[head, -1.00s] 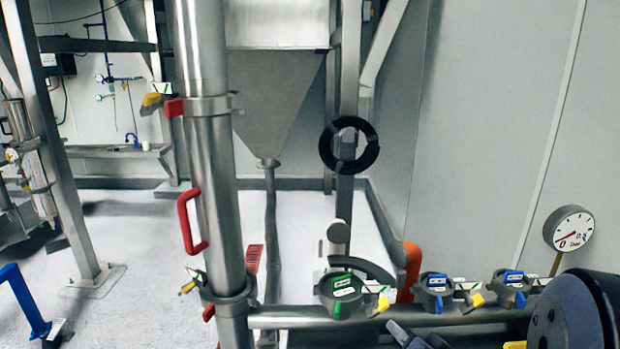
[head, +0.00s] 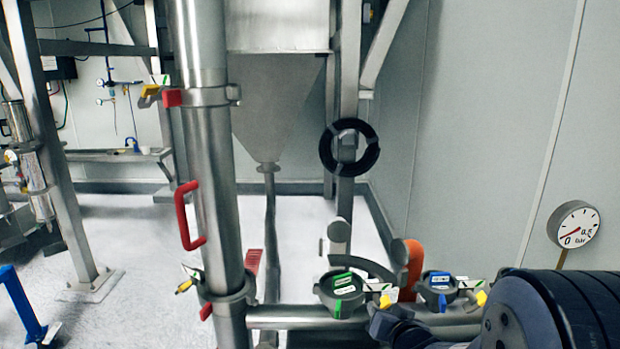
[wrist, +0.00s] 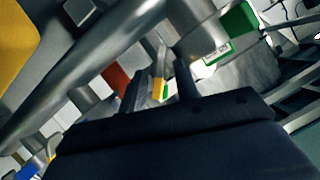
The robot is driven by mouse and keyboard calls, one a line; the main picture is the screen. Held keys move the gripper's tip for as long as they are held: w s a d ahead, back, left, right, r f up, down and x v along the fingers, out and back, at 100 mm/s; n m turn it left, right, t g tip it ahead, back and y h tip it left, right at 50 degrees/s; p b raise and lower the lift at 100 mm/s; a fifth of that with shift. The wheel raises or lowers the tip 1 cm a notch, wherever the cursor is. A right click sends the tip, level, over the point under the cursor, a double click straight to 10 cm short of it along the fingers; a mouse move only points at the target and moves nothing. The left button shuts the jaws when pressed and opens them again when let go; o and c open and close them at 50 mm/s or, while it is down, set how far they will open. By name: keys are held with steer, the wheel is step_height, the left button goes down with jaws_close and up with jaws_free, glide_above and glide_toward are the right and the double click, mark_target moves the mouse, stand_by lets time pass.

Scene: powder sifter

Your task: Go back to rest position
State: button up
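My arm's dark link fills the bottom right of the head view. My gripper shows in the wrist view (wrist: 158,92) as two dark fingers standing apart, with a gap between them. In the head view the gripper itself is not clearly seen.
A steel vertical pipe (head: 212,150) with a red handle (head: 188,215) stands left of centre. A horizontal pipe (head: 290,316) carries a green-labelled valve (head: 341,291) and a blue-labelled valve (head: 438,290) close to my arm. A pressure gauge (head: 574,224) is at right.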

steer(key=shift+a+n+h+b, duration=0.15)
steer(key=shift+n+h+b, duration=0.45)
steer(key=shift+n+b, duration=0.55)
steer(key=shift+n+h, duration=0.25)
steer(key=shift+h, duration=0.15)
